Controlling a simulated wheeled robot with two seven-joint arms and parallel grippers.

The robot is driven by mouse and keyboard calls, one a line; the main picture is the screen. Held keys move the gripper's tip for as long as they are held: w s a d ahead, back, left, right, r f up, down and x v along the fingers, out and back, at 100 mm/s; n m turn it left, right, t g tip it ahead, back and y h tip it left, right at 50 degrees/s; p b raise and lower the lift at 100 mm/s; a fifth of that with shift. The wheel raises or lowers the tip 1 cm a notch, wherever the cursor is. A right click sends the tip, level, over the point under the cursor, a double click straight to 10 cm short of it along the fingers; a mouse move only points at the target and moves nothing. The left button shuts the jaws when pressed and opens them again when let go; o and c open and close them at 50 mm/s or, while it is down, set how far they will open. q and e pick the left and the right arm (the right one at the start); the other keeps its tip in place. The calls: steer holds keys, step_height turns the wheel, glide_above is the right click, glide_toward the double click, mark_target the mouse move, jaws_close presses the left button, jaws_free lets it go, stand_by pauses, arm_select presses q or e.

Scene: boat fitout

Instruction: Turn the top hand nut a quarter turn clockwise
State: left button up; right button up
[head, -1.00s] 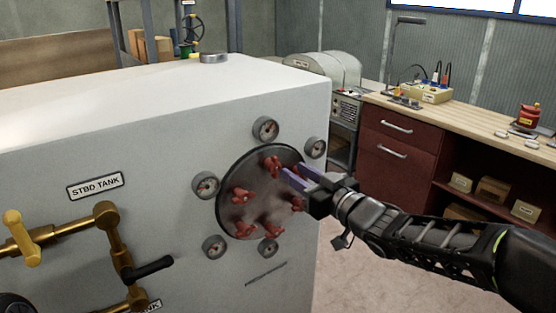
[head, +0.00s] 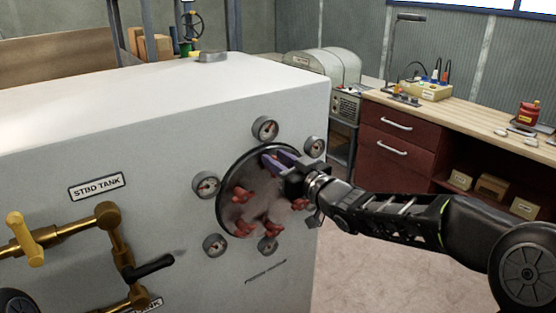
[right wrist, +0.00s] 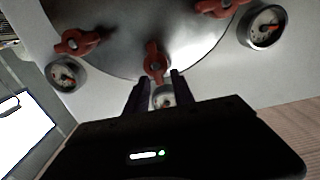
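A round dark hatch cover (head: 232,212) with several red hand nuts is on the side of the white tank. The top hand nut is hidden behind my right gripper (head: 266,160) in the head view. In the right wrist view the red nut (right wrist: 154,62) is straight ahead of the gripper, its near end between the two fingertips. The fingers are apart, one on each side; I cannot tell whether they touch it. Other red nuts show at the left (head: 242,194) and lower left (head: 244,229). My left gripper is not in view.
Round gauges ring the cover, including one above (head: 265,129) and one at the left (head: 206,185). Brass pipework with valve handles (head: 106,215) is at the left of the tank face. A workbench (head: 465,118) stands behind at the right.

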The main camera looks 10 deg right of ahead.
jaws_close()
stand_by(0.3)
steer(key=shift+a+n+b, duration=0.1)
steer(key=shift+n+b, duration=0.4)
steer(key=shift+b, duration=0.35)
steer(key=shift+o, duration=0.6)
jaws_free()
steer(key=shift+s, duration=0.15)
